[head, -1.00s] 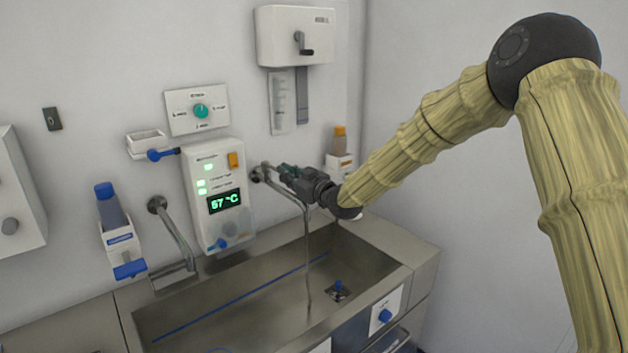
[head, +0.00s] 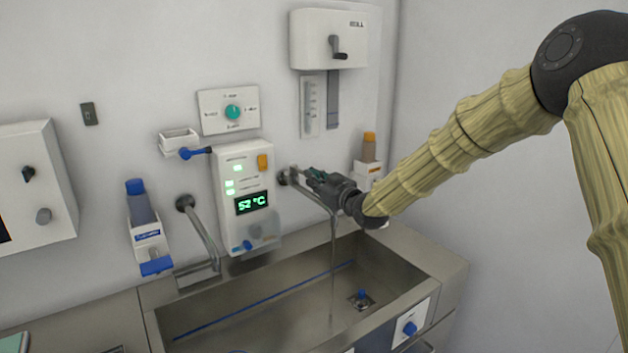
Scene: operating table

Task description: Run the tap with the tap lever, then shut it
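The right-hand tap (head: 310,194) comes out of the wall above the steel sink (head: 190,343). A thin stream of water (head: 332,265) falls from its spout into the basin. My gripper (head: 309,176) is at the wall end of this tap, with its fingers pointing left. A small grey upright piece, possibly the tap lever (head: 293,171), shows just at the fingertips. The fingers hide most of this spot, so I cannot tell whether they touch the lever or how far they are apart. A second tap (head: 202,235) on the left shows no water.
A bottle in a holder (head: 368,170) is close behind my wrist.

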